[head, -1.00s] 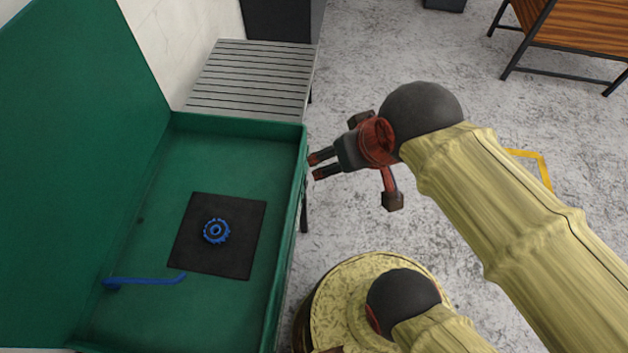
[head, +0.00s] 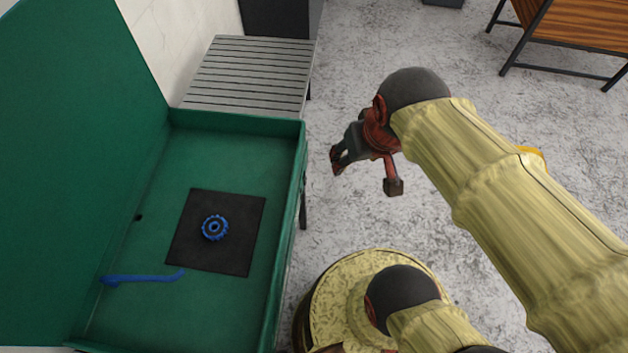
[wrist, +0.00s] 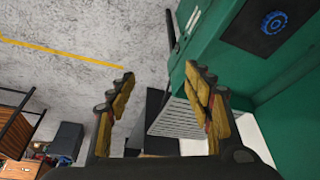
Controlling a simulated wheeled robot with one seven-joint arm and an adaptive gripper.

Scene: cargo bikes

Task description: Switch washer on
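The washer is a green open tub (head: 230,150) with its lid (head: 70,150) raised at the left. In it, a blue toothed wheel (head: 215,227) lies on a black mat (head: 185,253), and a blue bent spout (head: 142,278) lies near the front left. I cannot make out a switch in either view. My gripper (head: 338,160) is just right of the washer's right side, apart from it, its fingers pointing down-left. In the wrist view my gripper (wrist: 160,76) is open and empty, with the washer (wrist: 220,40) to the right of the fingers.
A grey slatted bench (head: 250,75) stands behind the washer, touching or close to it. A wooden table (head: 575,28) stands at the far right. The concrete floor between them is mostly clear.

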